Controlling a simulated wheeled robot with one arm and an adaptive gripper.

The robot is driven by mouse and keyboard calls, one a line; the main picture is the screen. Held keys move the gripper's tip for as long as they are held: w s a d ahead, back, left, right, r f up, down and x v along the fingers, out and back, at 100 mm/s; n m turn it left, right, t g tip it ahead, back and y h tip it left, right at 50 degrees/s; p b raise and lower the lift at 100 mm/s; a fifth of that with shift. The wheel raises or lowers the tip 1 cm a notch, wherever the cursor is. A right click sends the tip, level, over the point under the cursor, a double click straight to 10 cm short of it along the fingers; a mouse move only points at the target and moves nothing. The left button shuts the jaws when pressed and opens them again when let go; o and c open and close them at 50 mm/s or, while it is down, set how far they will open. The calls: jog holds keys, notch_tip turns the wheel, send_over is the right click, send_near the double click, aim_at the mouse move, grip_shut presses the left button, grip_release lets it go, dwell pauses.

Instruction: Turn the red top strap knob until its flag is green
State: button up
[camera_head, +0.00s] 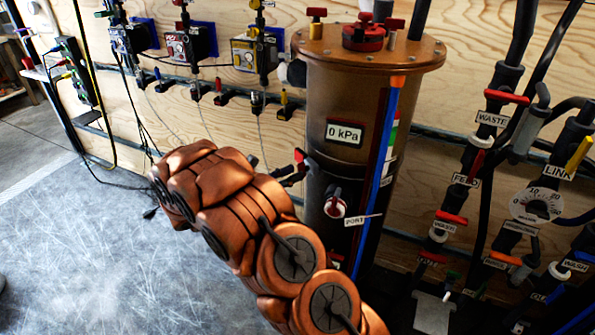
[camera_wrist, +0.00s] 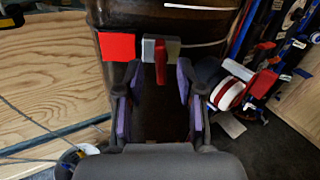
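In the wrist view, a small grey block with a narrow red knob (camera_wrist: 160,62) sits on the side of the brown tank (camera_wrist: 120,18). A square red flag (camera_wrist: 117,47) is directly left of it; no green shows on it. My gripper (camera_wrist: 159,88) is open, its purple-padded fingers apart on either side of the knob. I see no clear contact, and its depth relative to the knob is hard to judge. In the head view my copper-coloured arm reaches to the tank (camera_head: 342,95), and my gripper is mostly hidden there. A small red part (camera_head: 299,156) shows near it; I cannot tell which part it is.
A round red-and-white port valve (camera_head: 335,207) juts from the tank close by; it also shows in the wrist view (camera_wrist: 230,93). Hoses and labelled valves (camera_head: 450,217) crowd the right.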

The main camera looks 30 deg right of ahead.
aim_at(302, 170)
jog(key=shift+d, duration=1.15)
jog(key=shift+c, duration=0.4)
grip_shut()
